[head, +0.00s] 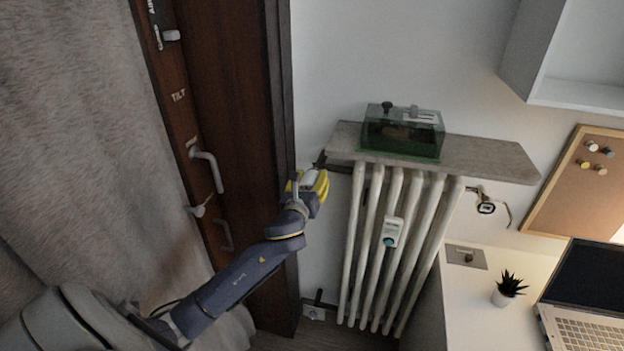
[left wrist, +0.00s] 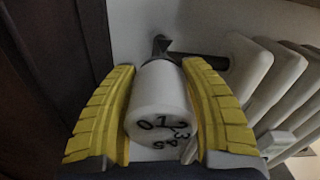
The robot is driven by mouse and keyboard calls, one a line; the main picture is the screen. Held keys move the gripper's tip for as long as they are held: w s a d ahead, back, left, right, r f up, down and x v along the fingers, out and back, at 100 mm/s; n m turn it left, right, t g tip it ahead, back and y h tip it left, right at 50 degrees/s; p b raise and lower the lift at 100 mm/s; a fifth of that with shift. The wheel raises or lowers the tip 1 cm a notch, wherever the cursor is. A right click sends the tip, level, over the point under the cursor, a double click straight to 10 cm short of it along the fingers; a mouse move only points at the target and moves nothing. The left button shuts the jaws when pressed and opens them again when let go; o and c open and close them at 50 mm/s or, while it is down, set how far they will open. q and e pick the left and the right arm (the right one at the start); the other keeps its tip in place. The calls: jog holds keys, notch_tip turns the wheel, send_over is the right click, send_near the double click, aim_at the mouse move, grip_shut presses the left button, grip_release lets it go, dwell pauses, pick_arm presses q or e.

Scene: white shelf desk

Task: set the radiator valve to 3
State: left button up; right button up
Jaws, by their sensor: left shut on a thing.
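The radiator valve (left wrist: 160,105) is a white cylindrical knob with black digits on its end face, seen in the left wrist view. The digits 0, 1, 2 run along the upper part, with 3, 4 and 5 curving below. I cannot tell which digit is set. My left gripper (left wrist: 163,110) has yellow ribbed fingers on both sides of the knob and is shut on it. In the head view the left gripper (head: 309,183) is at the valve (head: 309,179), at the radiator's upper left. The radiator (head: 380,250) is white with several columns. My right gripper is not in view.
A stone shelf (head: 485,157) above the radiator holds a green transparent box (head: 402,132). A small white device (head: 391,232) hangs on the radiator's front. A dark wooden frame (head: 282,110) stands close left of the valve. A desk with a laptop (head: 590,290) is at right.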

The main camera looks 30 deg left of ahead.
pick_arm(q)
jog(key=shift+n, duration=0.3)
jog(key=n, duration=0.3)
jog(key=shift+a+n, duration=0.1)
jog(key=shift+n, duration=0.3)
jog(key=n, duration=0.4)
jog(key=shift+a+n, duration=0.1)
jog(key=shift+n, duration=0.2)
jog(key=n, duration=0.4)
jog(key=shift+n, duration=0.3)
jog(key=shift+f+n, duration=0.15)
jog(key=shift+n, duration=2.05)
jog(key=o, duration=1.2)
jog(key=shift+f, duration=0.1)
jog(key=shift+s, duration=0.1)
